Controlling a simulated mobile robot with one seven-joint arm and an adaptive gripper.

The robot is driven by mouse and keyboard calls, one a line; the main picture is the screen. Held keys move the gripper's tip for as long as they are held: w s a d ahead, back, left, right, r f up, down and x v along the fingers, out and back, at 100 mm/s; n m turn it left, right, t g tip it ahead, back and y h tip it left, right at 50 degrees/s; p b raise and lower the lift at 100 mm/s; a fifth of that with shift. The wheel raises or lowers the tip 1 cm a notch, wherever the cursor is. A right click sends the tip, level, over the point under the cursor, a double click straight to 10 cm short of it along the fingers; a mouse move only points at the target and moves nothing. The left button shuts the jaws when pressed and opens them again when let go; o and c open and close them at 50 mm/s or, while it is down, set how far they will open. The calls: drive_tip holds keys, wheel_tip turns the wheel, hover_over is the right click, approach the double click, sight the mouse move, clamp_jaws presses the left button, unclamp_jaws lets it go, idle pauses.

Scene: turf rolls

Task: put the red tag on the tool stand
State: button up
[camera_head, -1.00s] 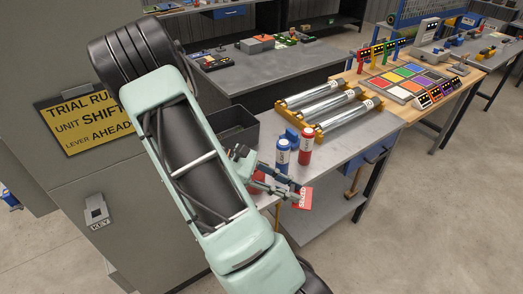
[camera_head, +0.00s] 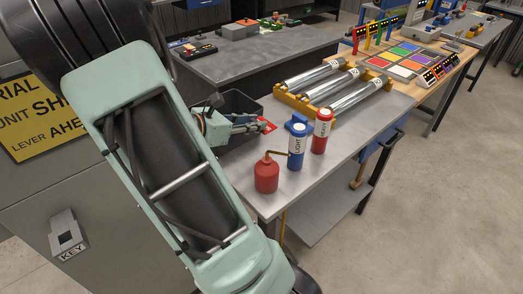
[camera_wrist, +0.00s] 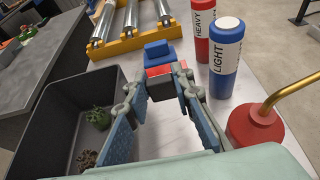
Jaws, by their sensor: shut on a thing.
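The red tag (camera_head: 267,124) is a small flat piece with pale lettering. My gripper (camera_head: 248,126) is shut on it and holds it above the grey bench, near the dark bin. In the wrist view the red tag (camera_wrist: 158,71) shows as a narrow red strip at the fingertips of my gripper (camera_wrist: 160,88). A blue block (camera_wrist: 157,50) lies just beyond the tag in that view; I cannot tell whether they touch. No thing is clearly marked as the tool stand, so I cannot tell whether this block is part of it.
A dark bin (camera_wrist: 40,110) with small plants is left of my gripper. The blue LIGHT bottle (camera_head: 297,151), red HEAVY bottle (camera_head: 321,136) and red oil can (camera_head: 266,175) stand to the right. Metal rollers (camera_head: 331,88) in a yellow frame lie behind.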

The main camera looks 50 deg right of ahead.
sight(253, 159)
wheel_tip(253, 159, down, 11)
drive_tip(key=shift+w+f+b, duration=0.1)
drive_tip(key=shift+f+b, duration=0.1)
drive_tip(key=shift+b, duration=0.7)
drive_tip(key=shift+f, duration=0.1)
drive_tip(key=o, duration=0.9)
drive_tip(key=shift+o, duration=0.2)
drive_tip(key=shift+r, duration=0.2)
drive_tip(key=v, duration=1.2)
drive_tip(key=shift+p, duration=0.35)
